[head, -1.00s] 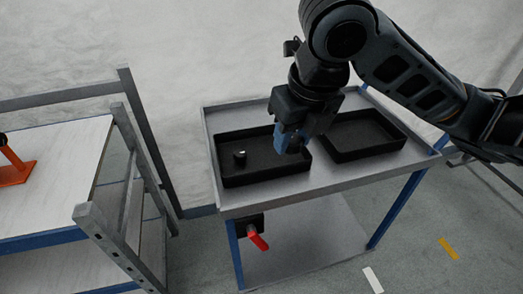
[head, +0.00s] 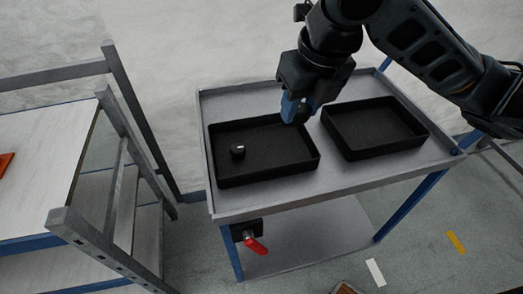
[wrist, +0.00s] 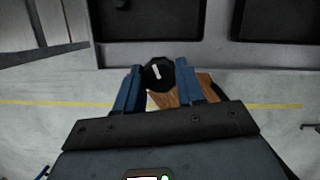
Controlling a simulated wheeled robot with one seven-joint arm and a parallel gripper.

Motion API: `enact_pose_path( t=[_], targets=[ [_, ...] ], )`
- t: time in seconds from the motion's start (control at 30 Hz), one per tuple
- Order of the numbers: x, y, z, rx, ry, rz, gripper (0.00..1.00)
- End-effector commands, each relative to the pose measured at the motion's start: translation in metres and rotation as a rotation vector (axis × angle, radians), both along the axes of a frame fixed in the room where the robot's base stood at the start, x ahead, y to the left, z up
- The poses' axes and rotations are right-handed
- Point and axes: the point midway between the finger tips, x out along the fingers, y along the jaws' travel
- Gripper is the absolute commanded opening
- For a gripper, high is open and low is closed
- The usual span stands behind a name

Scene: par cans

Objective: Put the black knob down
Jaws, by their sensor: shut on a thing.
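My gripper (head: 296,108) has blue fingers and hangs above the cart, near the right back corner of the left black tray (head: 318,160). It is shut on a black knob (wrist: 158,75) with a white mark, which shows between the fingertips in the wrist view. In the head view the held knob is mostly hidden by the fingers. A second small black knob with a light top (head: 238,151) stands in the left tray, toward its left side. The right black tray (head: 372,132) looks empty.
The grey cart (head: 300,204) has blue legs and a raised rim. A red-handled part (head: 255,245) hangs under its front left corner. A shelf rack (head: 100,215) stands at the left. Most of both tray floors is clear.

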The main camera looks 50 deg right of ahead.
Motion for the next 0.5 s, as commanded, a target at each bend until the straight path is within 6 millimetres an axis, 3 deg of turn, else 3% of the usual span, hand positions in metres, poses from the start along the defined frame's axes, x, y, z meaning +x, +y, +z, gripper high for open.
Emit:
enact_pose_path(
  t=[0.5],
  targets=[
    [0.0,0.0,-0.067,-0.001,0.0,-0.001,0.09]
  ],
)
